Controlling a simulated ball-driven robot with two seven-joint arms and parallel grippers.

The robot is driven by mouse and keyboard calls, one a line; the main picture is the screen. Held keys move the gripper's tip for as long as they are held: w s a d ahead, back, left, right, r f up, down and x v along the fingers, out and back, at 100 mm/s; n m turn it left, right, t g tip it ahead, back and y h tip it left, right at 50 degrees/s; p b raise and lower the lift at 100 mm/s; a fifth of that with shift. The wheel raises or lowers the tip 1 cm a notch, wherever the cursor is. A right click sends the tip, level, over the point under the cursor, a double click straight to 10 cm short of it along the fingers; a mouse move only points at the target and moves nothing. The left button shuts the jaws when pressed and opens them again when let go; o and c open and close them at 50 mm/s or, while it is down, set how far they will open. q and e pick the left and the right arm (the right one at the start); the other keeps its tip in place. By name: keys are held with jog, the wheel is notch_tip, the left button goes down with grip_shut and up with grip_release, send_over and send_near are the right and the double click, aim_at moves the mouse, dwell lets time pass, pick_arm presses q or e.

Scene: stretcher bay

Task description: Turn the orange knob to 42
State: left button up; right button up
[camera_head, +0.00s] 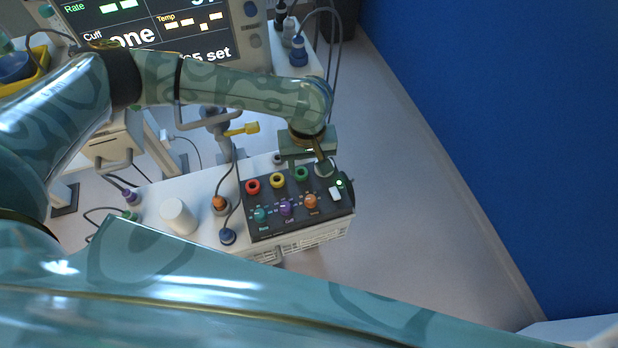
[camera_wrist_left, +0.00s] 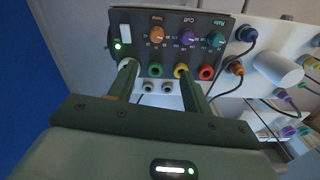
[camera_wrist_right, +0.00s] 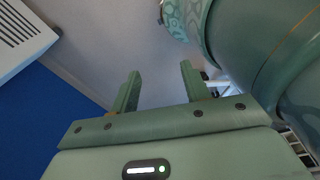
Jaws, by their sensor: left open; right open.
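The orange knob (camera_head: 310,201) is the rightmost of three knobs on a dark control panel (camera_head: 275,233) in the head view. In the left wrist view the orange knob (camera_wrist_left: 156,36) shows upside down, ahead of the fingertips, with small numbers around it too small to read. My left gripper (camera_head: 320,158) is at the panel's far edge, near the white socket.
A teal knob (camera_head: 261,215) and a purple knob (camera_head: 286,208) sit beside the orange one. Red (camera_head: 252,187), yellow (camera_head: 277,181) and green (camera_head: 302,174) sockets line the panel's far side. A white switch (camera_head: 335,194) is at its right. A white cylinder (camera_head: 179,217) stands left.

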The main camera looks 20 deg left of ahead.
pick_arm(q)
jog(key=b, duration=0.2)
send_over(311, 198)
jog(key=f, duration=0.7)
jog(key=shift+d+f, duration=0.2)
jog(key=shift+f, duration=0.2)
notch_tip(311, 198, down, 8)
jog(key=shift+a+r+b, duration=0.15)
jog(key=shift+r+b, duration=0.1)
jog(key=shift+b, duration=0.65)
jog(key=shift+a+f, duration=0.1)
jog(key=shift+f, duration=0.15)
pick_arm(e)
jog(key=f, duration=0.4)
jog(key=shift+s+d+f, duration=0.15)
jog(key=shift+d, duration=0.25)
